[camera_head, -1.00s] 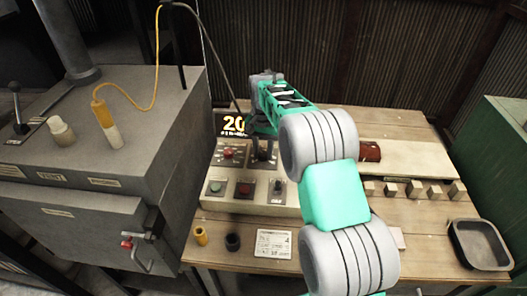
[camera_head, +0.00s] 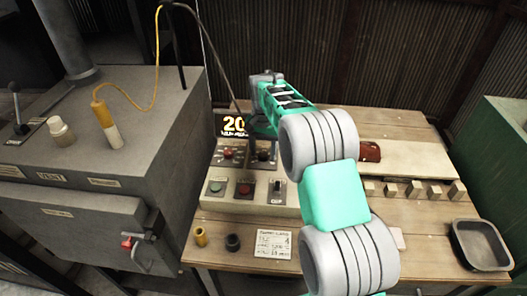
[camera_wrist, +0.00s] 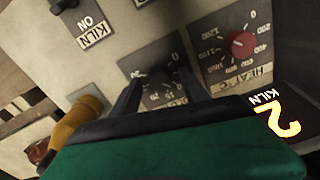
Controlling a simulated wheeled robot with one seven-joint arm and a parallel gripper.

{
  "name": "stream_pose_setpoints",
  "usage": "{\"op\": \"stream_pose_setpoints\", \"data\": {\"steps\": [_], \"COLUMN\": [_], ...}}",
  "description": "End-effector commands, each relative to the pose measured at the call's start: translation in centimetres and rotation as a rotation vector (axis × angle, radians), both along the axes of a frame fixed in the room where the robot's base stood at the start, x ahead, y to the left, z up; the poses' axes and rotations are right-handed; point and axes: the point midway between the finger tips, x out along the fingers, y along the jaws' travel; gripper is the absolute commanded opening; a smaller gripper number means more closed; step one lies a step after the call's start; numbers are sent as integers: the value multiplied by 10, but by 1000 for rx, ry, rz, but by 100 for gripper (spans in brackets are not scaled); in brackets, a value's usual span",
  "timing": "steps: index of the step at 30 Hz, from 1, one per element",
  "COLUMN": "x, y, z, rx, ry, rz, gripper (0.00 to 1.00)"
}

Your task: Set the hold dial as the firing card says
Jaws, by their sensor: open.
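The control panel (camera_head: 241,203) stands on the bench and carries several dials and buttons. In the wrist view, a dark dial (camera_wrist: 160,77) with a number scale lies between the two fingers of my gripper (camera_wrist: 160,90). The fingers are apart, one on each side of its knob; whether they touch it I cannot tell.
The grey kiln (camera_head: 90,190) stands left. Small wooden blocks (camera_head: 413,190) and a dark tray (camera_head: 481,244) are right. A yellow cylinder (camera_head: 200,236) and black ring (camera_head: 233,242) lie in front.

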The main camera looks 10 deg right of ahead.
Motion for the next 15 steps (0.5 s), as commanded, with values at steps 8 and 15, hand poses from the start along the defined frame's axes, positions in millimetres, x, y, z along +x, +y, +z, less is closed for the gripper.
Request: {"op": "stream_pose_setpoints", "data": {"steps": [8, 15], "x": [1, 0], "y": [0, 0], "z": [31, 72], "rx": [0, 0], "ry": [-6, -2], "rz": [0, 0], "gripper": [54, 54]}}
